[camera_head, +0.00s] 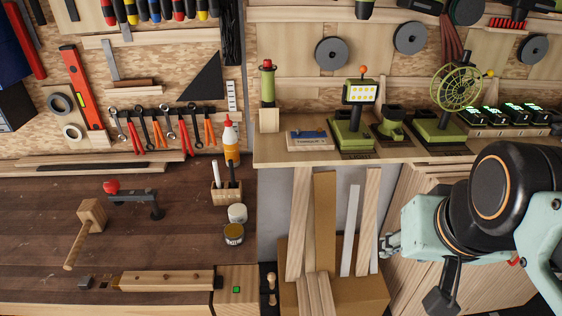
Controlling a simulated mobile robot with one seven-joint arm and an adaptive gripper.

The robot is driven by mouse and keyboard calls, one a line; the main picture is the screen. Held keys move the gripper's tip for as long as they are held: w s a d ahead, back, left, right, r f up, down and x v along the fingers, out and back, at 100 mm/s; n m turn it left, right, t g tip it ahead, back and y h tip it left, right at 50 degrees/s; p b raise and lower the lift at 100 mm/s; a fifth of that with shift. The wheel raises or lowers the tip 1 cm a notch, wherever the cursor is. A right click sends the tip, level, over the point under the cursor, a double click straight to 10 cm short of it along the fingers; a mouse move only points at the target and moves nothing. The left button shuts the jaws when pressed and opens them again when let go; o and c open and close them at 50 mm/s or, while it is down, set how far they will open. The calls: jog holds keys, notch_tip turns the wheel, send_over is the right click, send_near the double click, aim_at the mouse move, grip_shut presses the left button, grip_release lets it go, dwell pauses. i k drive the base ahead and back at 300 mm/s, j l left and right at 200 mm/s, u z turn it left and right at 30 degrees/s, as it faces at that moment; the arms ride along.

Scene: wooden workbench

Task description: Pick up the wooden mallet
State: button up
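The wooden mallet (91,216) is on the dark brown bench top at the left. Its light block head is at the top, and its handle slants down and left toward the front. The head is close to a dark clamp with a red knob (111,188), which lies just behind and to the right; I cannot tell if they touch.
A wooden vise jaw (167,281) runs along the bench's front edge. A pen holder (227,193), a glue bottle (231,142) and two jars (234,234) stand at the bench's right. Boards in a box (348,291) stand between bench and arm. The bench's middle is clear.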

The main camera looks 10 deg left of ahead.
aim_at(94, 218)
jog(key=u, duration=2.1)
jog(key=z, duration=0.15)
jog(key=j+z, duration=0.3)
jog(key=j, duration=0.9)
